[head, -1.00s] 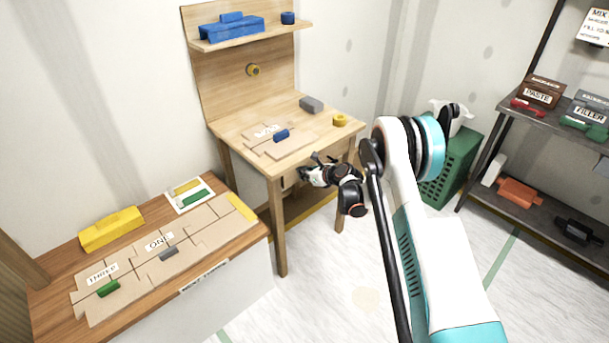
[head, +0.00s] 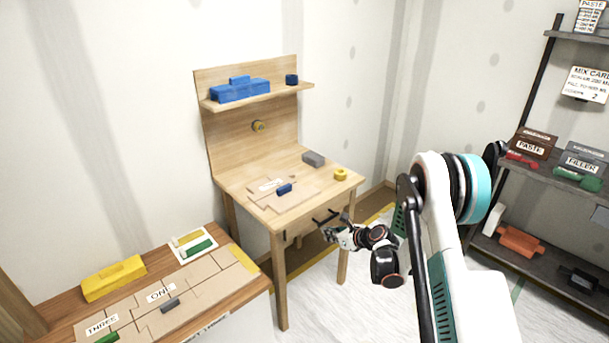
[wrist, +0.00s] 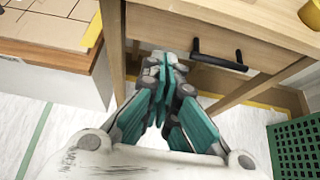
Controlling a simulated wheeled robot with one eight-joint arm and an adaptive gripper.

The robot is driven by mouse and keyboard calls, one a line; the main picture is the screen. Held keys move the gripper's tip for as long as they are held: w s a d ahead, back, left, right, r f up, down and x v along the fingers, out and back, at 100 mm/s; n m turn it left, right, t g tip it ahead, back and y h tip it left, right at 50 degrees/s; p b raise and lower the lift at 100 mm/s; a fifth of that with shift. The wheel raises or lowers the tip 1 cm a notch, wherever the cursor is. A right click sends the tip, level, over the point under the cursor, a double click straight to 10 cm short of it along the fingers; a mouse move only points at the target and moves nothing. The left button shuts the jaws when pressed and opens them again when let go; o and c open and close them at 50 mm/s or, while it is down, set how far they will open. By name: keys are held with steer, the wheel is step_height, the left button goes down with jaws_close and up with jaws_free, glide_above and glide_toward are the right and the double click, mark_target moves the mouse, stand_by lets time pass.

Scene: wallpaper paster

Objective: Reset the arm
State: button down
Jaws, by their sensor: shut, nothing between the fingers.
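My gripper (head: 328,229) is shut and empty. In the head view it hangs in front of the wooden desk (head: 335,188), just below the tabletop and close to the drawer handle (head: 326,217). In the wrist view my gripper (wrist: 162,62) points at the desk's drawer front (wrist: 195,27). The black drawer handle (wrist: 219,58) is to the right of the fingertips and apart from them in the picture. My arm bends at a teal-ringed joint at the right of the head view.
A lower bench (head: 255,288) with cardboard panels stands at the left. A metal shelf rack (head: 540,172) stands at the right. A green crate (wrist: 297,145) sits on the floor at the wrist view's right. Open floor lies in front of the desk.

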steer(key=s+r+n+g+h, duration=0.1)
steer(key=s+r+n+h, duration=0.1)
steer(key=s+r+n, duration=0.8)
steer(key=s+r+n+g+h, duration=0.1)
steer(key=s+r+n, duration=0.3)
steer(key=r, duration=1.2)
steer(key=s+d+r+n+h, duration=0.1)
steer(key=s+n, duration=0.6)
steer(key=s, duration=0.8)
steer(key=s+d+r+n+h, duration=0.2)
steer(key=s+n, duration=0.5)
steer(key=s, duration=0.9)
steer(key=shift+d+r+n+g+h, duration=0.3)
steer(key=shift+r+h, duration=0.3)
steer(key=shift+r, duration=0.35)
